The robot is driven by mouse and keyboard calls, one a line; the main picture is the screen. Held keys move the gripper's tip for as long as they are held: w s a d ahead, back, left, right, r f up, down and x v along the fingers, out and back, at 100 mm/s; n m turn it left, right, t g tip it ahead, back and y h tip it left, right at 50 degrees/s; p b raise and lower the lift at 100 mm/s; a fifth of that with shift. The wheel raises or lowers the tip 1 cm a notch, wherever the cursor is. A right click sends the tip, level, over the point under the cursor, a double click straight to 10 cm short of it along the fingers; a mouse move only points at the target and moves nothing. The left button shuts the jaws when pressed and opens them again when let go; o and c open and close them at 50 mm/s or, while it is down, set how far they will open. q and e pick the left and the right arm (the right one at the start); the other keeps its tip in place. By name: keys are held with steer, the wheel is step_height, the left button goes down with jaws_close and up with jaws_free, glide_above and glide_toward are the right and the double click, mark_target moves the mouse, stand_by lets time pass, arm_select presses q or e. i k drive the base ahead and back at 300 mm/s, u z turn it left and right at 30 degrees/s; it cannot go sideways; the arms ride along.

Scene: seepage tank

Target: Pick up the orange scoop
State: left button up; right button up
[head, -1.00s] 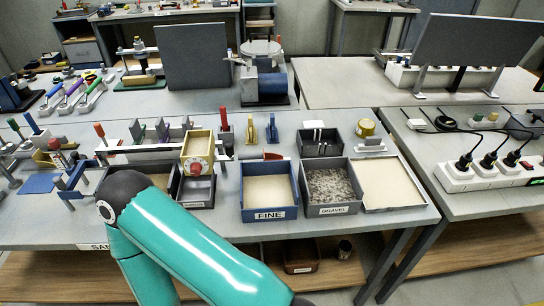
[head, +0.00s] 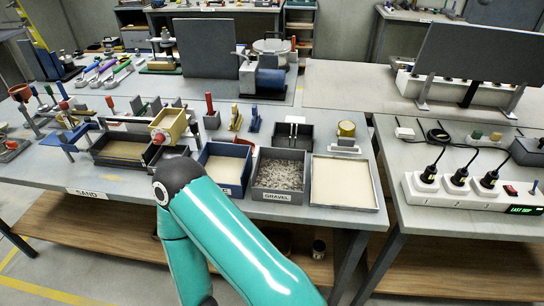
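I cannot pick out an orange scoop for certain. A small red-orange handle (head: 243,142) shows just behind the blue bin of fine material (head: 222,150), partly hidden by the bin. A yellow upright tool (head: 235,119), a blue one (head: 254,119) and a red-handled one (head: 210,112) stand in a row behind the bins. One of my teal arms crosses the lower middle and covers part of the bench front. Neither of my grippers is in view.
The gravel bin (head: 281,172) and a tray of pale material (head: 344,184) stand to the right of the blue bin. A sand tray (head: 124,149) and a yellow box (head: 169,124) stand to the left. A white power strip (head: 470,190) lies on the right bench.

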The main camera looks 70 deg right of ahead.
mark_target(214, 138)
steer(key=k, duration=0.7)
steer(key=z, duration=0.55)
steer(key=i, duration=0.2)
steer(key=z, duration=0.35)
